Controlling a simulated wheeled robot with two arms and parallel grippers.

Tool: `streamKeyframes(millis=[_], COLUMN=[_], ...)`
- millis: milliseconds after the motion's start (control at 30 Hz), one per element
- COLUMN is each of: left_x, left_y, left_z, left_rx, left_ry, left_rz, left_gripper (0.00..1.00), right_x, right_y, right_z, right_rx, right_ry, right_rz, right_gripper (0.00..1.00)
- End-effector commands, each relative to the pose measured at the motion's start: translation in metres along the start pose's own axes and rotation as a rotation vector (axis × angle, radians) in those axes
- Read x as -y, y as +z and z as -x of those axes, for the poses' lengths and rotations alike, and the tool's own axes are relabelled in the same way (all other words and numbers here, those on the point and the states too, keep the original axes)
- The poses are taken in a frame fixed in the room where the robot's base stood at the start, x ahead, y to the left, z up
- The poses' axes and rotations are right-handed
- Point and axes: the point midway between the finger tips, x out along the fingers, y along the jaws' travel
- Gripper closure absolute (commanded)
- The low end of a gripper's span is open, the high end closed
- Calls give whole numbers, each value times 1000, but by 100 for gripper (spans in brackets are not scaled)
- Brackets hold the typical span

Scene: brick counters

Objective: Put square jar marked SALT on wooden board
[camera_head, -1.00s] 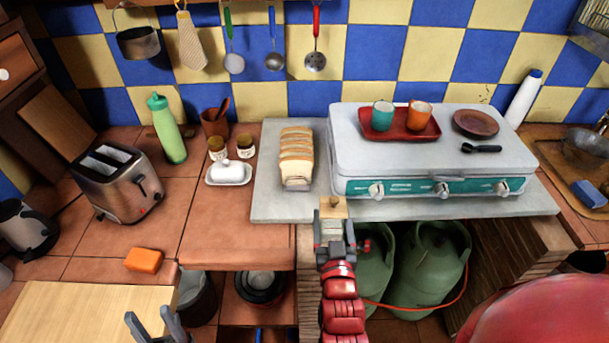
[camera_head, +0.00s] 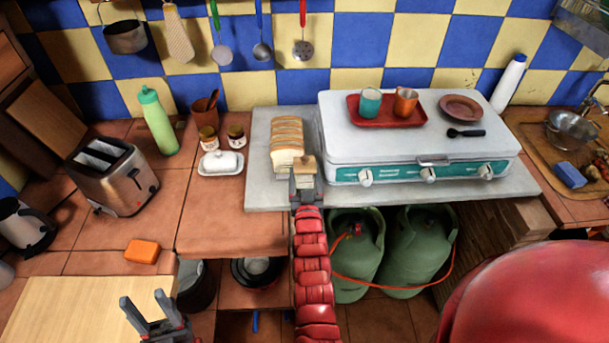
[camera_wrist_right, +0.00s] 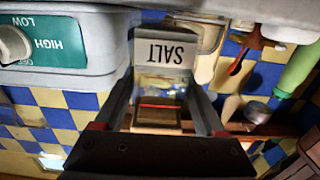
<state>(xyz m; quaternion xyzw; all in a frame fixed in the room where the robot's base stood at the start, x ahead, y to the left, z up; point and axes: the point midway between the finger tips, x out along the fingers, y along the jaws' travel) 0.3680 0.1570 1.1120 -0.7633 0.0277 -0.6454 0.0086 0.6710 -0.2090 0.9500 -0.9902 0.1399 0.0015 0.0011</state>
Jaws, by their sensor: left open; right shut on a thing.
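The square jar marked SALT (camera_head: 305,166) has a brown wooden lid in the head view. Its SALT label shows upside down in the right wrist view (camera_wrist_right: 163,50). My right gripper (camera_head: 306,184) is shut on the jar, at the front edge of the grey slab, just in front of the bread. I cannot tell whether the jar touches the slab. My left gripper (camera_head: 143,297) is open and empty over the edge of a pale wooden surface (camera_head: 75,305) at the lower left. Another wooden board (camera_head: 540,146) lies at the far right.
Sliced bread (camera_head: 287,138) and a white stove (camera_head: 400,165) stand on the grey slab (camera_head: 262,190). A butter dish (camera_head: 221,163), toaster (camera_head: 112,174) and orange sponge (camera_head: 142,252) are on the tiled counter at left. A metal bowl (camera_head: 568,130) and blue sponge (camera_head: 570,175) are at right.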

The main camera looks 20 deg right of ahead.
Motion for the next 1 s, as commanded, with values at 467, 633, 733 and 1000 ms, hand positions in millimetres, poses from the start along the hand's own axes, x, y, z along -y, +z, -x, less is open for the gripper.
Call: streamKeyframes(millis=[467,633,733,1000], left_x=[0,0,0,0], left_y=[0,0,0,0], left_z=[2,1,1,-2], left_rx=[0,0,0,0], left_ry=[0,0,0,0], left_rz=[0,0,0,0], left_gripper=[50,50,50,50], right_x=[0,0,0,1], right_y=[10,10,10,8], right_z=[0,0,0,4], right_rx=[-3,-2,-2,-1], right_ry=[-1,-1,-1,-2], right_rz=[-1,-1,-1,-1], right_gripper=[100,2,0,0])
